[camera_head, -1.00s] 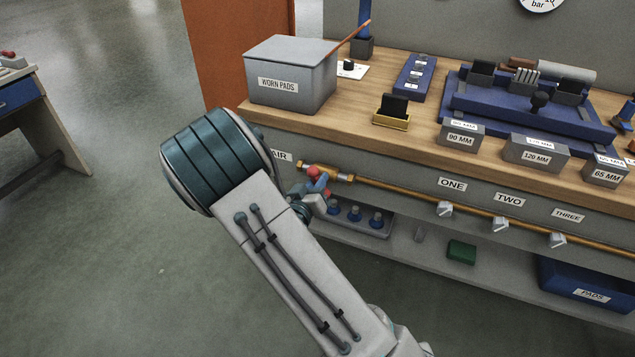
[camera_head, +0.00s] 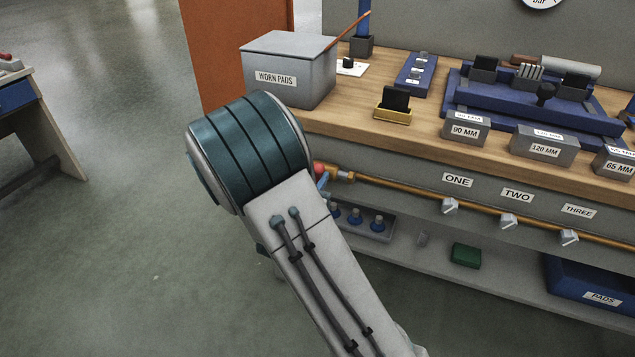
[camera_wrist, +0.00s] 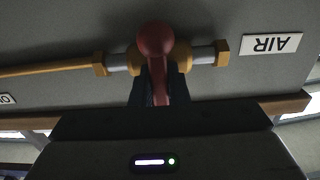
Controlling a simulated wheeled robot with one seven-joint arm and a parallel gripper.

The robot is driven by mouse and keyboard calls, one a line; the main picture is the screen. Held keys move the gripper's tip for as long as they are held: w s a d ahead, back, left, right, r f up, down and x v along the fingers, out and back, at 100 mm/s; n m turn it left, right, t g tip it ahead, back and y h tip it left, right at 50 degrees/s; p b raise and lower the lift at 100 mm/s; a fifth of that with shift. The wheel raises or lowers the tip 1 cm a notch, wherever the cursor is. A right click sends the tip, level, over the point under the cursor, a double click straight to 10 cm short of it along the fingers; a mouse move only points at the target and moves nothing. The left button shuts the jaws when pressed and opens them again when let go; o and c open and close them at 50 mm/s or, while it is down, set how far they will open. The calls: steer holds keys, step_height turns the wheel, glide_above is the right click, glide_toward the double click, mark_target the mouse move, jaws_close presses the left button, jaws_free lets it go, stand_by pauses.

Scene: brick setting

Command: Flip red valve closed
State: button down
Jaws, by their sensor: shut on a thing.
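The red valve handle (camera_wrist: 156,40) shows in the wrist view, with a round red knob in front of the brass valve body (camera_wrist: 203,54). Its red lever runs down across the pipe line, between my dark fingers. My gripper (camera_wrist: 158,85) is shut on this lever. In the head view only a small red part of the valve (camera_head: 319,168) shows beside my arm, at the left end of the brass pipe (camera_head: 400,189). My arm hides most of the valve and my gripper there.
The workbench (camera_head: 350,122) stands close behind the valve, with a grey WORN PADS box (camera_head: 310,80) on top. Grey taps ONE, TWO and THREE (camera_head: 509,221) sit along the pipe. A lower shelf holds a green block (camera_head: 466,255). Floor to the left is open.

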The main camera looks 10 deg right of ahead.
steer(key=shift+f, duration=0.1)
steer(key=c, duration=1.4)
jaws_free()
steer(key=p+v, duration=0.2)
steer(key=v, duration=1.2)
